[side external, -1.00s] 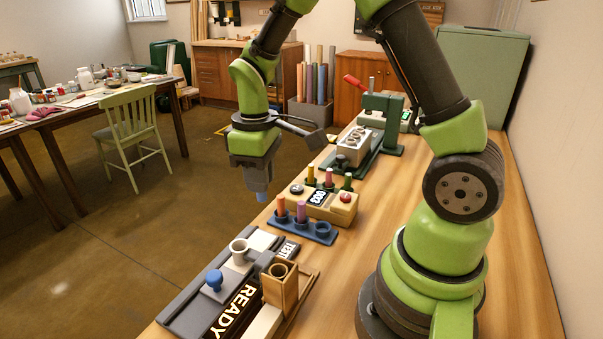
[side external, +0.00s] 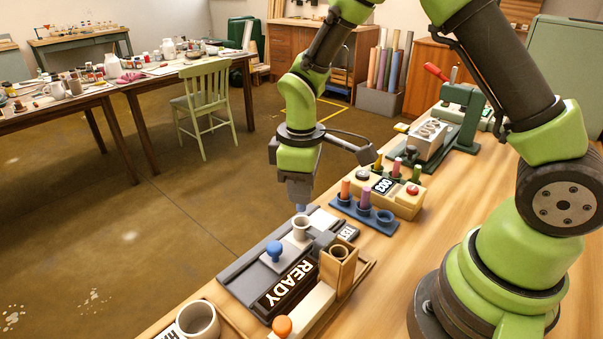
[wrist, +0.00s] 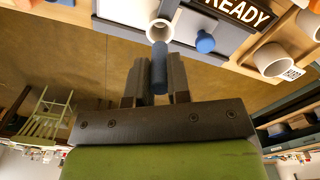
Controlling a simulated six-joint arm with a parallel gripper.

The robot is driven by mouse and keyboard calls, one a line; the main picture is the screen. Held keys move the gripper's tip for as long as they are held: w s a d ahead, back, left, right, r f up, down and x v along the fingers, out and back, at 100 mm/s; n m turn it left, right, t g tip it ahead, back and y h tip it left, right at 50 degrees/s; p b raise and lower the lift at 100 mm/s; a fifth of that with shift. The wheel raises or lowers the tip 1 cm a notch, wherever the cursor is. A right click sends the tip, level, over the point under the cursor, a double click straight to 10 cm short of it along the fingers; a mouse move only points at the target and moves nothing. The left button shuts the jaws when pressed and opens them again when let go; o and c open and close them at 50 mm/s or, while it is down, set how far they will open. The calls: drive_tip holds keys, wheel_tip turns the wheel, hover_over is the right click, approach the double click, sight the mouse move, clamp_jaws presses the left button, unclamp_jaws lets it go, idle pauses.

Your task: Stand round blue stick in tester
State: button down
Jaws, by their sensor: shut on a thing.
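My gripper (side external: 300,200) is shut on the round blue stick (side external: 301,209) and holds it about upright, lower end down. In the wrist view the blue stick (wrist: 159,70) sits between the two dark fingers. The tester (side external: 290,290) is a dark grey unit with a READY display, a TEST label and a blue knob (side external: 275,249). Its light round cup (side external: 302,226) is just below the stick in the side view. In the wrist view the cup's open mouth (wrist: 160,29) lies by the stick's end. I cannot tell whether the stick's tip is inside the cup.
Behind stands a blue rack (side external: 341,207) with an orange stick, a purple stick and an empty hole at right. A tan box (side external: 400,203) marked 003 is beyond it. A wooden block (side external: 338,268) with a hole stands right of the cup. A white mug (side external: 198,320) is in front.

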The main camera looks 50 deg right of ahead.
sight(300, 210)
drive_tip(key=shift+f, duration=3.15)
drive_tip(key=c, duration=1.2)
unclamp_jaws()
drive_tip(key=shift+o, duration=1)
wheel_tip(300, 210, up, 11)
drive_tip(key=shift+f, duration=0.15)
drive_tip(key=s+r+m+t+y, duration=0.2)
drive_tip(key=s+r+m+t, duration=0.5)
drive_tip(key=s+r, duration=0.8)
drive_tip(key=s+m, duration=0.1)
drive_tip(key=m, duration=0.2)
drive_tip(key=shift+r, duration=0.15)
